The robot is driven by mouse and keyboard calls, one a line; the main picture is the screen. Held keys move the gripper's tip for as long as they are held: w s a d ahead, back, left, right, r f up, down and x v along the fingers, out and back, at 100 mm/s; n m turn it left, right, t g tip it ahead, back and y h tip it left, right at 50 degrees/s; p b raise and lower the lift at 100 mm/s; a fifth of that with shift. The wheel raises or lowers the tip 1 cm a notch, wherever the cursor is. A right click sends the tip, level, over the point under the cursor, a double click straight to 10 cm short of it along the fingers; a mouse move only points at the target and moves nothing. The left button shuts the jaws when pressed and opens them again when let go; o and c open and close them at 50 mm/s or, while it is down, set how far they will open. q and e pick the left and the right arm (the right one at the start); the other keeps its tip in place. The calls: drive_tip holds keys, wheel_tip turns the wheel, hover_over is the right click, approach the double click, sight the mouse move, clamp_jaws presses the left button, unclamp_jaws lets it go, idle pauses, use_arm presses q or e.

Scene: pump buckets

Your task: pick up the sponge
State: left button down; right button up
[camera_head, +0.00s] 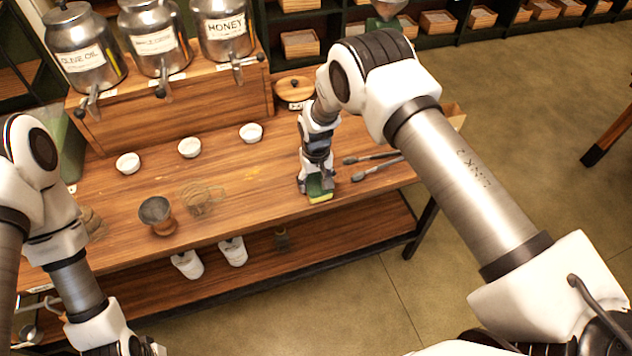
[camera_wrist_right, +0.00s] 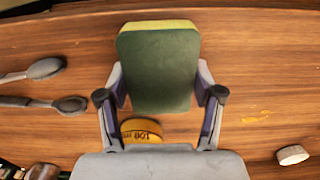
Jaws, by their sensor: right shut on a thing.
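The sponge (camera_head: 319,188) is green with a yellow layer. In the head view it is at the front part of the wooden table, under my right gripper (camera_head: 316,184). In the right wrist view the sponge (camera_wrist_right: 160,72) shows its dark green face between the two fingers of my right gripper (camera_wrist_right: 160,98), which is shut on it. I cannot tell whether the sponge touches the tabletop. My left arm comes in at the left edge of the head view, but its gripper fingers do not show.
Tongs or spoons (camera_head: 372,166) lie right of the sponge. White bowls (camera_head: 190,147) stand in a row below metal dispensers (camera_head: 85,60). A lidded pot (camera_head: 294,88) stands behind. Yellow smears mark the tabletop.

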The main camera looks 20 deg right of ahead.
sight(316, 181)
wheel_tip(316, 181, up, 4)
drive_tip(key=shift+r+p, duration=0.1)
drive_tip(key=shift+p, duration=1.05)
drive_tip(key=s+a+p, duration=0.9)
drive_tip(key=s, duration=0.4)
drive_tip(key=shift+r, duration=0.35)
